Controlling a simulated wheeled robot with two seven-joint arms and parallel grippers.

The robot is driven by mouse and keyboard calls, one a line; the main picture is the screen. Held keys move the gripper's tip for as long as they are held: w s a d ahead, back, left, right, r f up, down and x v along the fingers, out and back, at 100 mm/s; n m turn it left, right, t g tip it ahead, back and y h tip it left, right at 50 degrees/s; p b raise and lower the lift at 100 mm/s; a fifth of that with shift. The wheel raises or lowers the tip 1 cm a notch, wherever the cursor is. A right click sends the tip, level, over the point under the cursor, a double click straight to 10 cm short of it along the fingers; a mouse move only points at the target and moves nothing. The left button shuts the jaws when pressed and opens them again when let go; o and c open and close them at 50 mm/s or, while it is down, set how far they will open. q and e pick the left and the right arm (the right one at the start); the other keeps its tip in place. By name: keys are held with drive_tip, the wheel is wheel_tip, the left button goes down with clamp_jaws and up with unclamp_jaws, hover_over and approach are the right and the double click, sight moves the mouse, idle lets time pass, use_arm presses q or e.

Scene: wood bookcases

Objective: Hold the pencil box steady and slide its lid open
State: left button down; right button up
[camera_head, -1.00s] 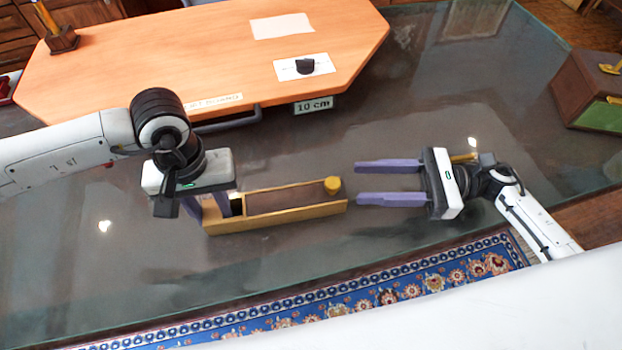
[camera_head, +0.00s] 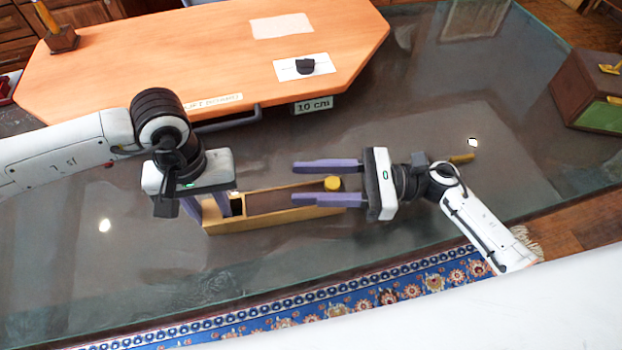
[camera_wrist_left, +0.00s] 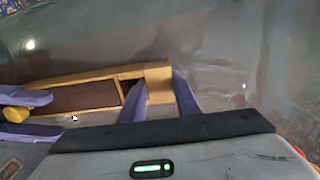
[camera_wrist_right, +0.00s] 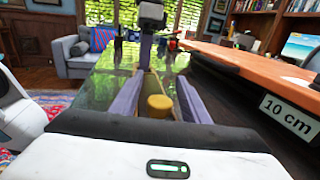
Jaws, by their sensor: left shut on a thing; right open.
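The pencil box (camera_head: 240,222) is a long light-wood box lying on the dark glass table. Its brown lid (camera_head: 282,199) has a round yellow knob (camera_head: 332,184) at the right end, and a dark gap shows at the left end. My left gripper (camera_head: 208,212) is shut on the box's left end, which also shows in the left wrist view (camera_wrist_left: 158,82). My right gripper (camera_head: 328,183) is open, with its purple fingers pointing left on either side of the knob. In the right wrist view the knob (camera_wrist_right: 159,104) sits between the fingers, apart from both.
An orange wooden board (camera_head: 200,60) with a dark handle and a "10 cm" label (camera_head: 313,105) lies behind the box. A brown and green box (camera_head: 595,95) stands at the far right. A patterned rug (camera_head: 400,292) is below the near edge.

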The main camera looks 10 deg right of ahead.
clamp_jaws()
drive_tip(key=d, duration=1.3)
drive_tip(key=shift+d, duration=0.2)
unclamp_jaws()
drive_tip(key=d, duration=0.4)
drive_tip(key=s+d, duration=0.1)
drive_tip(key=d, duration=0.3)
drive_tip(key=s+d, duration=0.1)
drive_tip(key=d, duration=0.2)
drive_tip(key=shift+s+d, duration=0.15)
drive_tip(key=shift+d, duration=0.25)
